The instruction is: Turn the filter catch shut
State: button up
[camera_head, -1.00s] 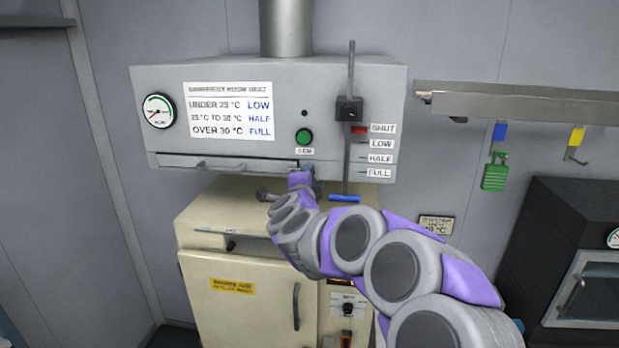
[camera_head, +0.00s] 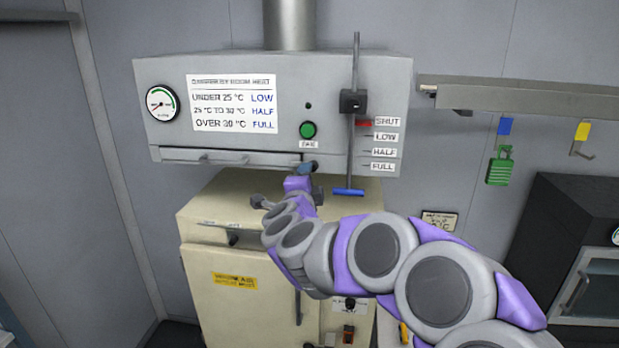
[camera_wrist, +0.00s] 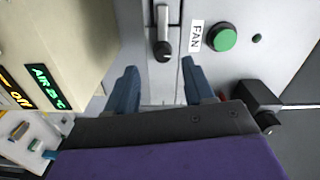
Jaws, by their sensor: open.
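I cannot tell whether a finger touches the catch. In the head view my gripper (camera_head: 305,170) is at the hood's lower edge, at the right end of the long filter front (camera_head: 215,157). There it hides the catch.
The green FAN button (camera_head: 308,130) sits above my gripper. A vertical rod with a blue handle (camera_head: 348,192) hangs close on the right, beside the SHUT-to-FULL scale. A cream cabinet (camera_head: 215,225) stands below.

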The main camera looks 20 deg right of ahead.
jog(key=b+v, duration=0.1)
jog(key=v, duration=1)
jog(key=shift+s+a, duration=0.15)
jog(key=shift+a, duration=0.2)
